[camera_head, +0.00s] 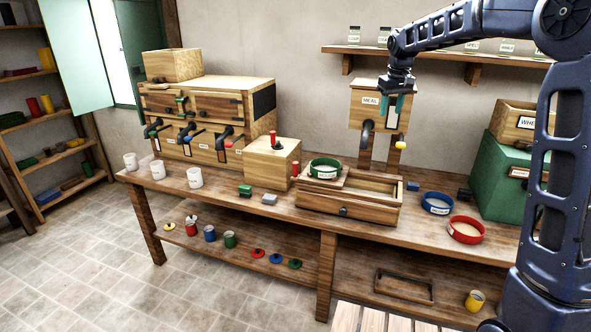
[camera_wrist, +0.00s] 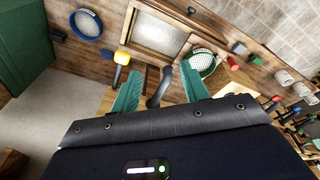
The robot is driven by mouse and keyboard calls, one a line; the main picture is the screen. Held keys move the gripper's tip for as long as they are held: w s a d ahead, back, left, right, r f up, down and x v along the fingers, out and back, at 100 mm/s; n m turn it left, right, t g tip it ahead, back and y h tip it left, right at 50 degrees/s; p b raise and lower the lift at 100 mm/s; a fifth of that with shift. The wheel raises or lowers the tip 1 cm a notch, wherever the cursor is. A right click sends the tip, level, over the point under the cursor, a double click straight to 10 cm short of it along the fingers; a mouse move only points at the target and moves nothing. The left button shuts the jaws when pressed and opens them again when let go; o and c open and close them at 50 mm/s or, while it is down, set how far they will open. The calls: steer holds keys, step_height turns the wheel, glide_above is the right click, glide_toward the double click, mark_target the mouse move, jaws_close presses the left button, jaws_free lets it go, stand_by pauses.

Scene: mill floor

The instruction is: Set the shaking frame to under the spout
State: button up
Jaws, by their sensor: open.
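The shaking frame (camera_head: 345,184) is a pale wooden slide on the left part of an open wooden box (camera_head: 348,213) on the bench. A green-rimmed sieve (camera_head: 326,168) sits on it, and a red knob (camera_head: 296,168) stands at its left end. The grey curved spout (camera_head: 367,134) hangs from the meal bin (camera_head: 371,110), above and right of the sieve. My gripper (camera_head: 393,106) is open and empty, high in front of the bin. In the wrist view the spout (camera_wrist: 160,90) shows between its fingers, with the sieve (camera_wrist: 203,63) beyond.
A yellow-knobbed lever (camera_head: 402,143) is beside the spout. Blue (camera_head: 437,203) and red (camera_head: 466,230) sieves lie right of the box. A wooden block with a red knob (camera_head: 273,158) stands left, and small green and grey blocks lie in front of it.

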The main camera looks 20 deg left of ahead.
steer(key=w+a+f+n, duration=0.1)
steer(key=w+a+f, duration=0.15)
steer(key=a, duration=0.35)
steer(key=w+a+f+n+g, duration=0.1)
steer(key=w+a+f, duration=0.15)
steer(key=a, duration=0.35)
steer(key=w+a+f+n, duration=0.1)
steer(key=a+f, duration=0.3)
steer(key=a, duration=0.2)
steer(key=n, duration=0.2)
glide_above(296, 176)
steer(key=w, duration=0.1)
steer(key=shift+g+h, duration=0.3)
steer(key=shift+g, duration=0.1)
step_height(296, 176, down, 13)
steer(key=shift+a+r, duration=0.15)
steer(key=shift+a+f, duration=0.2)
steer(key=shift+f, duration=0.3)
step_height(296, 176, down, 10)
steer(key=shift+f, duration=0.1)
steer(key=shift+d, duration=0.1)
jaws_close()
